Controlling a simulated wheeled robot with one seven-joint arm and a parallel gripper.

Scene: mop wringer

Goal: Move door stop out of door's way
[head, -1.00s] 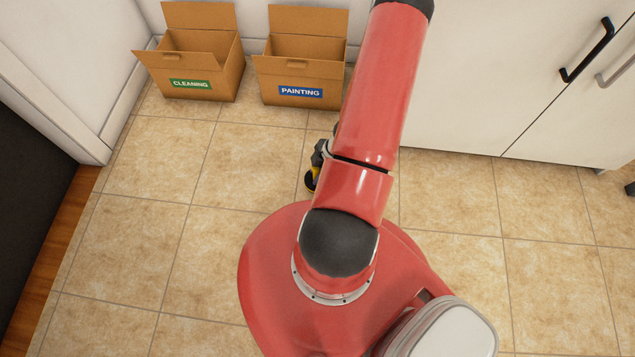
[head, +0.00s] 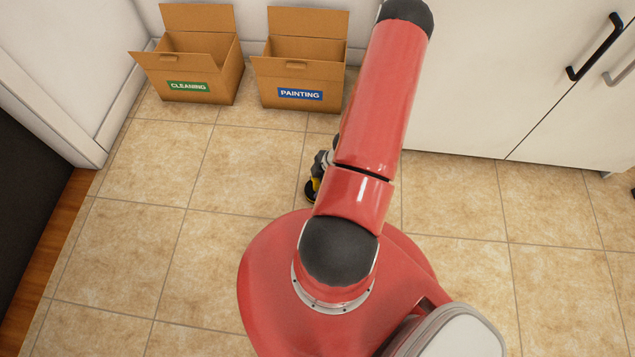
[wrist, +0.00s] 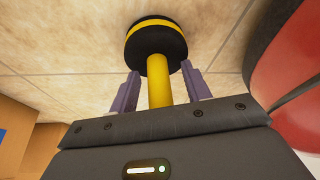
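The door stop (wrist: 157,45) has a black disc with a yellow band and a yellow post. In the wrist view its post stands between the two purple-grey fingers of my gripper (wrist: 160,88). A narrow gap seems to show on each side of the post, so the fingers look open around it. In the head view only a small black and yellow part of the door stop (head: 313,187) shows, beside my red arm, which hides the rest. I cannot tell whether the disc touches the floor. The door itself is not clearly identifiable.
Two open cardboard boxes, labelled CLEANING (head: 190,75) and PAINTING (head: 299,85), stand against the back wall. White cabinets (head: 470,90) line the right. The tiled floor (head: 150,165) at left is clear. A white frame and dark panel (head: 25,210) stand at far left.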

